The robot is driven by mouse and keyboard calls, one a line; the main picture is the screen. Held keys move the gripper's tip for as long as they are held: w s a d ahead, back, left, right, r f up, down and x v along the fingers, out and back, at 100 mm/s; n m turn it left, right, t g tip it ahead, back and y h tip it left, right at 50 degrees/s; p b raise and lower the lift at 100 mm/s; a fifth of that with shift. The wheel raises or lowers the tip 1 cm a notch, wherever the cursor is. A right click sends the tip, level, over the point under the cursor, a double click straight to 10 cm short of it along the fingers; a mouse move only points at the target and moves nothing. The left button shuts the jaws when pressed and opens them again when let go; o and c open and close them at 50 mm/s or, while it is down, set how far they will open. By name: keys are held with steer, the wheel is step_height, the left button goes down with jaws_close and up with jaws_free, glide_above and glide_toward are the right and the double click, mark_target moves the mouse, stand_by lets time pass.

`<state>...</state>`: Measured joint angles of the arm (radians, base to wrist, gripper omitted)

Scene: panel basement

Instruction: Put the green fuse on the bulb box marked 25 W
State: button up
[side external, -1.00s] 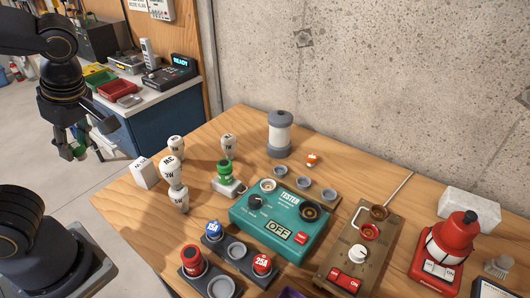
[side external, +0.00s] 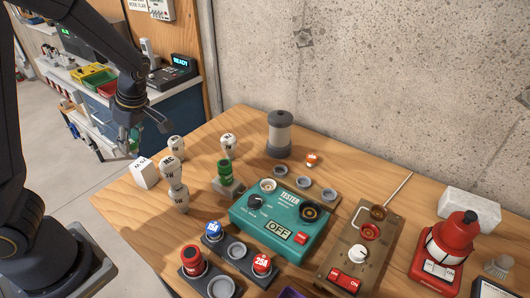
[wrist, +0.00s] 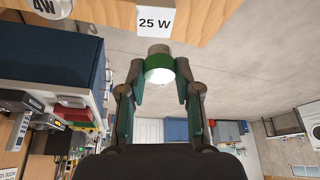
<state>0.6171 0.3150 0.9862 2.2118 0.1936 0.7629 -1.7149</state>
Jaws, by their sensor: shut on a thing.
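My gripper (side external: 129,140) hangs behind and a little left of the white bulb box (side external: 145,172) in the side view, above its level. In the wrist view the fingers (wrist: 160,78) are shut on a green fuse (wrist: 158,66), a green band with a pale round end facing the camera. The held fuse is hard to make out in the side view. The box shows its 25 W label in the wrist view (wrist: 154,22), just beyond the fuse and apart from it. The box stands at the left edge of the wooden table.
A second green cylinder (side external: 225,172) stands in a grey holder. The teal tester (side external: 280,222) and fuse blocks (side external: 235,250) fill the middle. A side bench (side external: 165,98) is behind.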

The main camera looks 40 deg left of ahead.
mark_target(137, 147)
steer(key=shift+w+a+f, duration=0.15)
steer(key=shift+w+f, duration=0.05)
steer(key=shift+f, duration=1.7)
steer(key=o, duration=1)
steer(key=shift+f, duration=0.1)
steer(key=shift+c, duration=0.2)
steer(key=shift+w, duration=0.1)
